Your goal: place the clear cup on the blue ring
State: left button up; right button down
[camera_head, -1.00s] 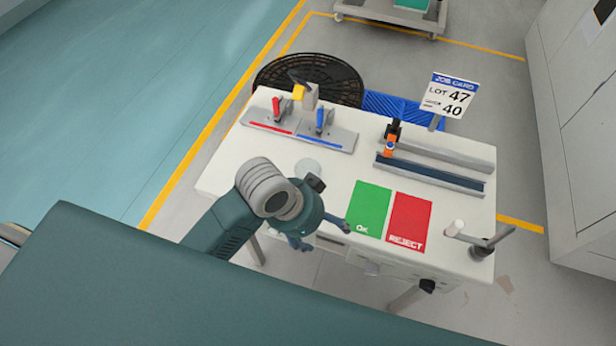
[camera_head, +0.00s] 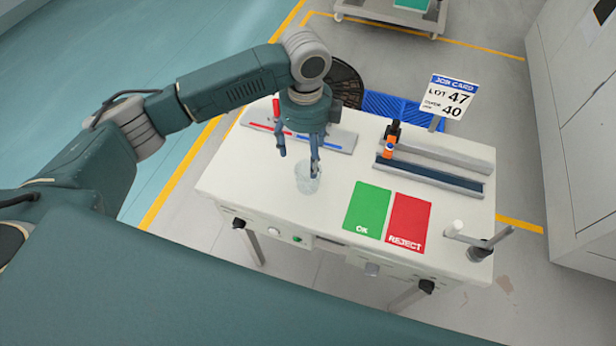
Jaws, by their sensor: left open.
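The clear cup (camera_head: 307,184) stands on the white table, left of the green OK mat. It is faint and see-through. My left gripper (camera_head: 298,161) points down over the table with its fingers apart. One finger overlaps the cup in the picture and the other is to the left of it. I cannot tell whether a finger touches the cup or is inside it. I cannot make out a blue ring; part of the table behind my left arm is hidden. My right gripper is not in view.
The white table (camera_head: 235,185) holds a green OK mat (camera_head: 367,208), a red REJECT mat (camera_head: 408,222), a grey rail (camera_head: 440,178) and a fixture with red and blue strips (camera_head: 343,140), partly hidden by my gripper. A job card (camera_head: 449,97) stands at the back right.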

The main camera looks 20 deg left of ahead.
aim_at(307, 161)
pick_arm(q)
notch_tip(307, 161, down, 3)
jog(key=shift+s+d+f+p, duration=0.1)
jog(key=shift+s+d+p, duration=0.05)
jog(key=shift+p, duration=0.35)
notch_tip(307, 161, down, 4)
jog(key=shift+s+d+r+p, duration=0.15)
jog(key=shift+p, duration=0.45)
jog(key=shift+f, duration=0.35)
jog(key=shift+c, duration=0.5)
jog(key=c, duration=1.1)
jog(key=shift+r, duration=0.1)
